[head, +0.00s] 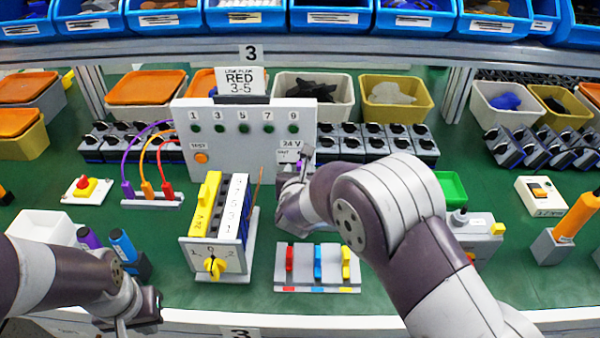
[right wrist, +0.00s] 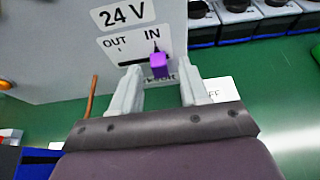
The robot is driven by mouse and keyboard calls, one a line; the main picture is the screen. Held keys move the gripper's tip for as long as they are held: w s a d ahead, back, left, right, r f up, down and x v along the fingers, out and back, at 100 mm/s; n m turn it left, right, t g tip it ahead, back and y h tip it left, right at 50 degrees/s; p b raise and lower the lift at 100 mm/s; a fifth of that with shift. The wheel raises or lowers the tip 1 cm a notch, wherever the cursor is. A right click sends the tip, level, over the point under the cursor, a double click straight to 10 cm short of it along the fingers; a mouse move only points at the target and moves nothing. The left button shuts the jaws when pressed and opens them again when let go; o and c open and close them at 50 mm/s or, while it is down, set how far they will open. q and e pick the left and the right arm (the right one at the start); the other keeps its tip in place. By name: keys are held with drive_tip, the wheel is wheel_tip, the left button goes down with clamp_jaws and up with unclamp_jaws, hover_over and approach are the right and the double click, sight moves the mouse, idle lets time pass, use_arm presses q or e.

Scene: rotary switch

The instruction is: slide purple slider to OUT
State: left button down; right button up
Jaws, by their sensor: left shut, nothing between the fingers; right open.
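The purple slider (right wrist: 158,65) sits under the IN end of its slot on the 24 V label plate (right wrist: 136,44) in the right wrist view. The OUT mark is to its left. My right gripper (right wrist: 160,95) is open, its two grey fingers either side of the slider and a little nearer the camera; I cannot tell whether either touches it. In the head view the slider shows only as a small purple spot (head: 299,163) on the grey panel (head: 250,150), and my right arm partly hides that area. My left gripper (head: 140,318) is shut and empty at the lower left.
A rotary switch block with a yellow knob (head: 215,267) stands in front of the panel. A plate with red, blue and yellow levers (head: 317,270) lies below my right arm. A green tray (head: 451,188) is to the right. Bins line the back.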

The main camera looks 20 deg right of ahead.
drive_tip(key=shift+c, duration=0.3)
clamp_jaws()
drive_tip(key=shift+w+a, duration=0.3)
drive_tip(key=shift+a, duration=0.8)
drive_tip(key=shift+w+a, duration=0.25)
drive_tip(key=shift+a, duration=0.8)
drive_tip(key=shift+d, duration=0.1)
drive_tip(key=shift+c, duration=1.9)
unclamp_jaws()
drive_tip(key=o, duration=0.4)
drive_tip(key=shift+o, duration=0.2)
drive_tip(key=shift+a, duration=0.2)
